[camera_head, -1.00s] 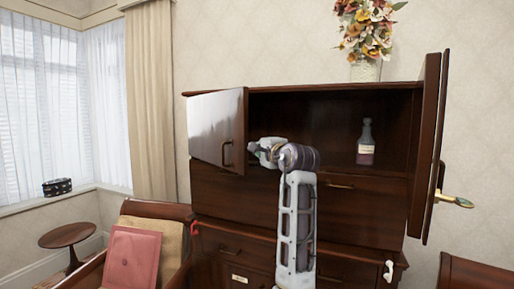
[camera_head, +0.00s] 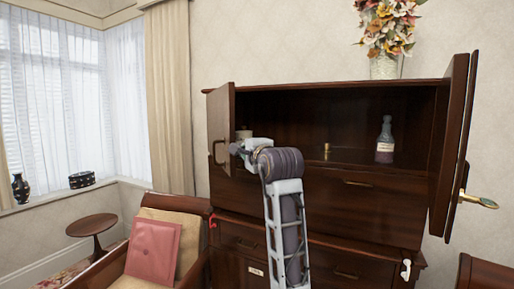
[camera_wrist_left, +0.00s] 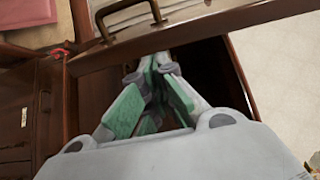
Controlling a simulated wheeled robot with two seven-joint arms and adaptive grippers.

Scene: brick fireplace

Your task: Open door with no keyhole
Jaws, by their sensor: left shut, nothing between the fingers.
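The dark wooden cabinet (camera_head: 330,210) has its upper compartment open. Its left door (camera_head: 220,115) carries a bar handle (camera_head: 214,150), shows no keyhole, and stands swung out, seen at a steep angle. The right door (camera_head: 455,140) is also open, with a brass key or lever (camera_head: 478,200) on it. My left gripper (camera_head: 238,148) is at the left door's free edge, shut and empty. In the left wrist view its green-padded fingers (camera_wrist_left: 158,68) are together close against the door (camera_wrist_left: 215,28), with the handle (camera_wrist_left: 130,20) beyond them. Contact is unclear. My right gripper is out of view.
A labelled bottle (camera_head: 385,142) and a small brass item (camera_head: 327,151) stand inside the compartment. A flower vase (camera_head: 385,65) stands on top. A chair with a pink cushion (camera_head: 153,248) and a round side table (camera_head: 92,226) are at the left.

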